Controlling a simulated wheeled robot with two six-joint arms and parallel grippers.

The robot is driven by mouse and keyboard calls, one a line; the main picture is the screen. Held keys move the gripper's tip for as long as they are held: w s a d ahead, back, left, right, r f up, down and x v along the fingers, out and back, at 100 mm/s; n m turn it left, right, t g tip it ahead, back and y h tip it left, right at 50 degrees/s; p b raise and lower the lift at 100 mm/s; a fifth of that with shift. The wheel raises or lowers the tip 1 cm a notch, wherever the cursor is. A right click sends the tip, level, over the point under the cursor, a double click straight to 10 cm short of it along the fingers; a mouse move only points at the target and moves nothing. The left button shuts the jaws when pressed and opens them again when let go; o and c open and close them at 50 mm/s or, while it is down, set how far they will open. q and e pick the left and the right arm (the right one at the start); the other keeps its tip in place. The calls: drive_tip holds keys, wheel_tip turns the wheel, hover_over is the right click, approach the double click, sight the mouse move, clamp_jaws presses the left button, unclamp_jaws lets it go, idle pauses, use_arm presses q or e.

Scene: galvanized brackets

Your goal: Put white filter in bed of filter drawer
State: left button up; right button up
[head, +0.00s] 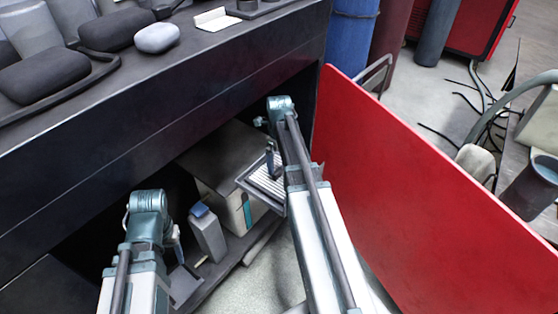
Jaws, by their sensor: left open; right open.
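The filter drawer (247,178) sticks out from the grey box-shaped unit (205,165) inside the open cabinet. A white ribbed piece that looks like the white filter (264,184) lies in the drawer bed. My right arm hides its right part, so I cannot tell whether it sits fully flat. My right gripper (271,164) is open and points down just over the ribbed piece; whether it touches is unclear. My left gripper (178,250) is open and empty, low at the cabinet front, left of a grey bottle with a blue cap (208,234).
The red cabinet door (410,165) stands open to the right of my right arm. The dark bench top (190,65) overhangs the opening and carries dark cases, a white rounded object (156,38) and a pale flat piece (217,19). Cables lie on the floor at right.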

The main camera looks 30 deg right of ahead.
sight(278, 170)
wheel_tip(278, 170, up, 4)
drive_tip(key=p, duration=0.3)
use_arm(q)
wheel_tip(278, 170, up, 4)
use_arm(e)
drive_tip(key=shift+f, duration=0.1)
drive_tip(key=shift+a, duration=0.2)
drive_tip(key=s+a+n, duration=0.5)
drive_tip(key=a+n, duration=0.5)
drive_tip(key=n, duration=0.1)
drive_tip(key=s+a+n, duration=0.6)
drive_tip(key=a+n, duration=0.4)
drive_tip(key=n, duration=0.2)
drive_tip(key=s+a+n+h, duration=0.1)
drive_tip(key=s+a+n, duration=0.4)
drive_tip(key=a+n, duration=0.5)
drive_tip(key=shift+s+n, duration=0.25)
drive_tip(key=shift+n, duration=0.85)
drive_tip(key=shift+r, duration=0.2)
